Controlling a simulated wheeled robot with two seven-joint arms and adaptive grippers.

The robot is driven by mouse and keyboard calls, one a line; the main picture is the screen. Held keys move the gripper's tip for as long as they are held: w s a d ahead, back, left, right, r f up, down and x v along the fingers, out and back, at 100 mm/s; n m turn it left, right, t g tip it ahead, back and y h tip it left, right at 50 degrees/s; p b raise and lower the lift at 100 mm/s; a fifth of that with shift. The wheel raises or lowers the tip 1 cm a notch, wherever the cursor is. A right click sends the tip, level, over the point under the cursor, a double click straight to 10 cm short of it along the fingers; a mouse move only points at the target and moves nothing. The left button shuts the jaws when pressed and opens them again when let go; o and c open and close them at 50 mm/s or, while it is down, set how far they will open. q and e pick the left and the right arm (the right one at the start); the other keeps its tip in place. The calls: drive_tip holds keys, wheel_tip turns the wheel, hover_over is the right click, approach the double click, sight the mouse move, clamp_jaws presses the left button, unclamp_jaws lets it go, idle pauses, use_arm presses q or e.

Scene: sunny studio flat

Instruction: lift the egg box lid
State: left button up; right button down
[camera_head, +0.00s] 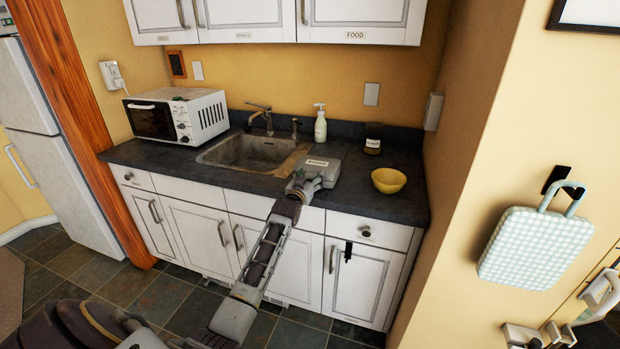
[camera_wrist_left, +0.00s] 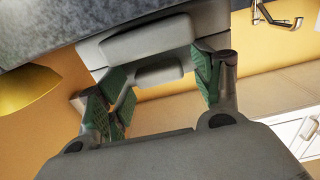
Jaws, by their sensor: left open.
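The egg box (camera_head: 320,170) is a grey, closed box with a white label on top. It sits on the dark counter near its front edge, right of the sink. In the left wrist view the grey egg box (camera_wrist_left: 150,38) fills the upper middle, with a protruding front tab (camera_wrist_left: 160,74). My left gripper (camera_head: 307,184) is at the front of the box. In the wrist view its green-padded fingers (camera_wrist_left: 160,88) are apart, with the tab between them; I cannot tell whether they touch it. My right gripper is not in view.
A yellow bowl (camera_head: 389,181) stands right of the box, with a dark jar (camera_head: 373,138) behind. The sink (camera_head: 245,152), its tap (camera_head: 260,115) and a soap bottle (camera_head: 320,124) are left and behind. A microwave (camera_head: 178,115) stands farther left. The counter between box and bowl is clear.

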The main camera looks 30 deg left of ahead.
use_arm(q)
drive_tip(key=c, duration=1.5)
drive_tip(key=shift+o, duration=0.2)
drive_tip(key=shift+r, duration=0.1)
